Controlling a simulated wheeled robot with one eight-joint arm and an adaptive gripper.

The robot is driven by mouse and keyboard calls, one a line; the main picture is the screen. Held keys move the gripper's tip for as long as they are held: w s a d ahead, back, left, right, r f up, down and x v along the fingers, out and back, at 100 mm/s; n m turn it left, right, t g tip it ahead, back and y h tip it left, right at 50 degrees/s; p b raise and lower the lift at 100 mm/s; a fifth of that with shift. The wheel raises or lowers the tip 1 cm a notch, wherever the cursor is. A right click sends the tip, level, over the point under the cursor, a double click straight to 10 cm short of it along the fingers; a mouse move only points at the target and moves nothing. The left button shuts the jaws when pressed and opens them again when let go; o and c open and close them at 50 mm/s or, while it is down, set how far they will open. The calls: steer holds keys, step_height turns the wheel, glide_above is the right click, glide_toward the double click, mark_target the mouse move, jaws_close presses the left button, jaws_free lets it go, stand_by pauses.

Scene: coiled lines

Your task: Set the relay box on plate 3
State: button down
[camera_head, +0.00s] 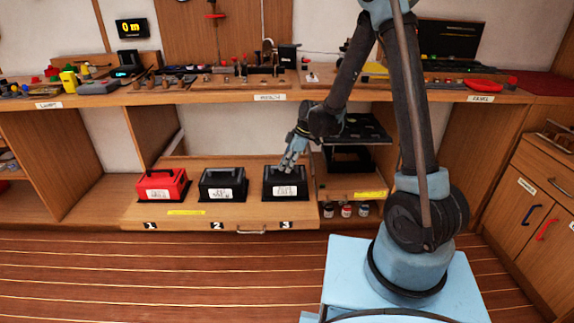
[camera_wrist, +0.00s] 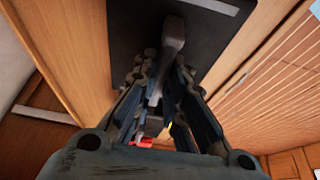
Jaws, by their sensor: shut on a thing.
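My gripper (camera_head: 287,164) reaches down to the top of a black box (camera_head: 285,187) with a white label, at the place marked 3. In the wrist view my gripper (camera_wrist: 157,95) has its fingers around the box's pale handle (camera_wrist: 173,35), above the dark box top. The black box stands upright over a dark plate; whether it fully touches the plate is hard to tell. The labels are too small to read, so I cannot tell which is the relay box.
The boxes share a wooden drawer-like tray (camera_head: 190,222) with a front handle. Several small jars (camera_head: 346,210) and a dark shelf unit (camera_head: 352,130) are to the right. The cluttered workbench (camera_head: 225,97) runs above. The wooden floor (camera_head: 150,280) in front is clear.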

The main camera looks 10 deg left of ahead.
steer(key=shift+f, duration=0.4)
stand_by(0.3)
steer(key=c, duration=1.6)
jaws_free()
steer(key=shift+o, duration=0.2)
